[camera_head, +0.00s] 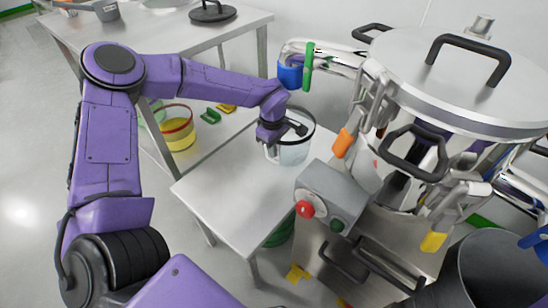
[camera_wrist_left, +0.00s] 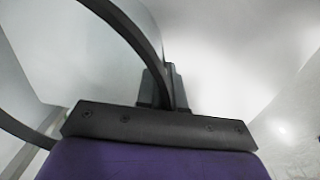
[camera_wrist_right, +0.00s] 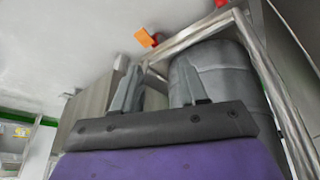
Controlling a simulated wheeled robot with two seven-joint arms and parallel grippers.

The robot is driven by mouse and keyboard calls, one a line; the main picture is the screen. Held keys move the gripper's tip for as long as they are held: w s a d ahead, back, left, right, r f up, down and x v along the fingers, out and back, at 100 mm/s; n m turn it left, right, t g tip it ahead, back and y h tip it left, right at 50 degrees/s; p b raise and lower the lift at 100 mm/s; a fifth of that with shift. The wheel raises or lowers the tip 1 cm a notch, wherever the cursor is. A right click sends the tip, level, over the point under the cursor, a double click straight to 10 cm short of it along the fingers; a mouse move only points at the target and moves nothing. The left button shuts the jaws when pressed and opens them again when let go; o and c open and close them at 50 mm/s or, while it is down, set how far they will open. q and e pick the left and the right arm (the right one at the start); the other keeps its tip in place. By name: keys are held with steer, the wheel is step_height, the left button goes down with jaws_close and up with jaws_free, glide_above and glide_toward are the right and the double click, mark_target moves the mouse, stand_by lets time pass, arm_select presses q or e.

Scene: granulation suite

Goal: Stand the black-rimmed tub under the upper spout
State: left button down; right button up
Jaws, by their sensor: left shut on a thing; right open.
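The black-rimmed tub (camera_head: 293,152) is clear-walled and appears upright over the small white table, beneath the upper spout. My left gripper (camera_head: 297,129) is shut on its rim; the left wrist view shows the black rim (camera_wrist_left: 152,32) running between the closed fingers (camera_wrist_left: 165,88). I cannot tell whether the tub's base touches the table. The upper spout (camera_head: 290,74) is a steel pipe with a blue end and a green ring, coming from the lidded machine. My right gripper (camera_wrist_right: 156,88) is open and empty in the right wrist view, facing a grey drum; it is not visible in the head view.
The small white table (camera_head: 225,190) has bare room left of the tub. A control box (camera_head: 330,195) with a red button stands close on the right. The steel machine (camera_head: 455,75) fills the right. A red-rimmed yellow tub (camera_head: 180,135) sits at left; a grey drum (camera_head: 495,275) stands lower right.

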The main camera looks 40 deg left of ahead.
arm_select(q)
steer(key=shift+f, duration=1.5)
steer(key=shift+f+b, duration=0.15)
steer(key=shift+b, duration=0.15)
steer(key=c, duration=1.3)
jaws_free()
steer(key=shift+o, duration=0.2)
step_height(320, 180, up, 12)
steer(key=p, duration=0.3)
steer(key=shift+s+r, duration=0.2)
steer(key=shift+s, duration=0.15)
